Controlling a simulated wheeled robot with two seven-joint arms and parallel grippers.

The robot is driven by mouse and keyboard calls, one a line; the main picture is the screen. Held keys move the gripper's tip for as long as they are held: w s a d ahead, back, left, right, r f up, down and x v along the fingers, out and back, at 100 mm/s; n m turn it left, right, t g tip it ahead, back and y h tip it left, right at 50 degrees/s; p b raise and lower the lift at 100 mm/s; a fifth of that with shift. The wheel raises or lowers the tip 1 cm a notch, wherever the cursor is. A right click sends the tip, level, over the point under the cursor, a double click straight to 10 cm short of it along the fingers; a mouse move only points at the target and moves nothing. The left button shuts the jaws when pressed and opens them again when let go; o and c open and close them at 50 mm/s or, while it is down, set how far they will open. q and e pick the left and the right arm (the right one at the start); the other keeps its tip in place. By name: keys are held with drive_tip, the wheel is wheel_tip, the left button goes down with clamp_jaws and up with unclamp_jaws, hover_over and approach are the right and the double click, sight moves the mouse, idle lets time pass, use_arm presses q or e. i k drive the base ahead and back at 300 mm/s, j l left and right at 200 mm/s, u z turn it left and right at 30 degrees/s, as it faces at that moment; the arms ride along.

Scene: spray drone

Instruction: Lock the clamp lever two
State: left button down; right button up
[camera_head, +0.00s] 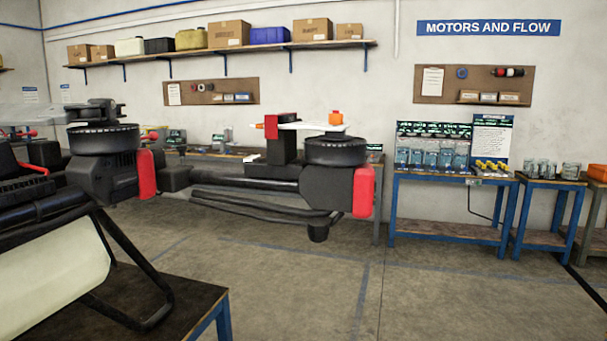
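A large spray drone stands on a dark-topped bench (205,297) at the left. Its pale tank (55,280) and black tubular landing frame (125,250) are at the lower left. A black drone arm (245,185) reaches right to a round black motor (335,151) with a red end cap (363,192). A nearer motor (103,140) has a red cap (146,175). A red lever-like part (33,167) shows at the left edge by the drone's body; I cannot tell whether it is lever two or whether it is locked. Neither of my grippers is in view.
Blue-framed tables (450,178) with packaged parts and jars stand along the back wall at the right. A shelf (215,50) with boxes and bins hangs above. An orange box (597,172) is at the right edge. The central floor (400,290) is clear.

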sight(153, 137)
drive_tip(key=i+l+u, duration=0.1)
drive_tip(key=u, duration=0.35)
drive_tip(key=i+l+u, duration=0.15)
drive_tip(key=u, duration=0.3)
drive_tip(key=i+l+u, duration=0.1)
drive_tip(key=l+u, duration=0.15)
drive_tip(key=u, duration=0.2)
drive_tip(key=l+u, duration=0.2)
drive_tip(key=u, duration=0.25)
drive_tip(key=l+u, duration=0.2)
drive_tip(key=l, duration=0.6)
drive_tip(key=l+u, duration=0.15)
drive_tip(key=l, duration=0.65)
drive_tip(key=l+u, duration=0.2)
drive_tip(key=l, duration=0.6)
drive_tip(key=k+l+u, duration=0.2)
drive_tip(key=l, duration=1.1)
